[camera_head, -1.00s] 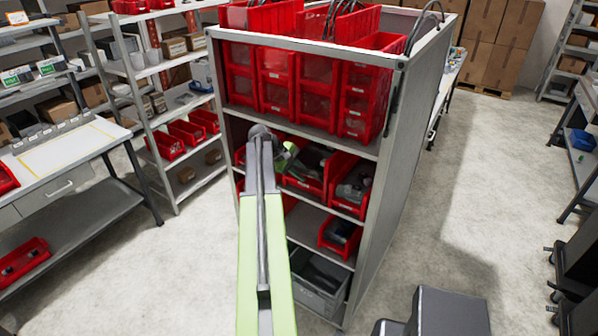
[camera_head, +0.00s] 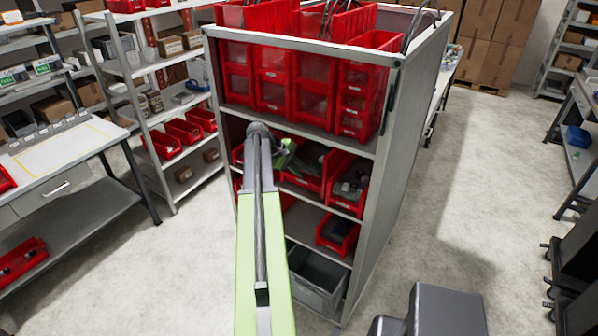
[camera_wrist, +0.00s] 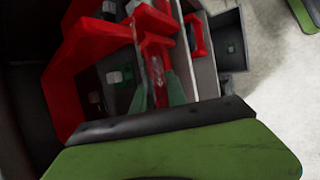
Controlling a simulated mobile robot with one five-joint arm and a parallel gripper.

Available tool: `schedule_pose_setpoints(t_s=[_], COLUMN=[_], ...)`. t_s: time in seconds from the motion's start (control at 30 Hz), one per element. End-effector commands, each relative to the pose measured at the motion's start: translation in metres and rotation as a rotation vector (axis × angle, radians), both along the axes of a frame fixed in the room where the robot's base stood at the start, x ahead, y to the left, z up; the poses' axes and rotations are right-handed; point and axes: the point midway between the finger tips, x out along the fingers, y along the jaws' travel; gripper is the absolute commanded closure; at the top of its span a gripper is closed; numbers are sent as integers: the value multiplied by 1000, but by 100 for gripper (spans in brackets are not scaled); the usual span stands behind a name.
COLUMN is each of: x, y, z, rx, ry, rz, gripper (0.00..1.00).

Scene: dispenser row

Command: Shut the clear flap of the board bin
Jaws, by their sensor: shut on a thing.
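My gripper (camera_head: 287,156) reaches into the middle shelf of the grey rack, at the row of open red bins. In the wrist view its green fingers (camera_wrist: 157,90) are shut on a narrow red bin part (camera_wrist: 156,62), with a glossy, see-through patch beside it. A red bin with dark and green contents (camera_head: 312,165) sits just right of my gripper, and another red bin (camera_head: 350,186) stands further right. My wrist hides part of the bins on the left. I cannot tell which bin is the board bin, or how its clear flap stands.
Tall red bins with clear fronts (camera_head: 315,92) fill the shelf above. A smaller red bin (camera_head: 338,232) and a grey crate (camera_head: 318,280) sit below. The rack's side panel (camera_head: 405,150) bounds the right. Floor to the right (camera_head: 490,200) is clear.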

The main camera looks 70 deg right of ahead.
Motion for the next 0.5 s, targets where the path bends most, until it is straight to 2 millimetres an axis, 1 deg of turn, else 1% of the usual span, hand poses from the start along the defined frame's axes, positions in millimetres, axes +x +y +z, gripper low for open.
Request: schedule_pose_setpoints(t_s=[0.4,0.43,0.5], x=[-2,-2,-2], y=[0,0,0], z=[1,1,1], rx=[-3,-3,-1], ry=[2,2,2], rz=[-3,-3,-3], gripper=[100,80,70])
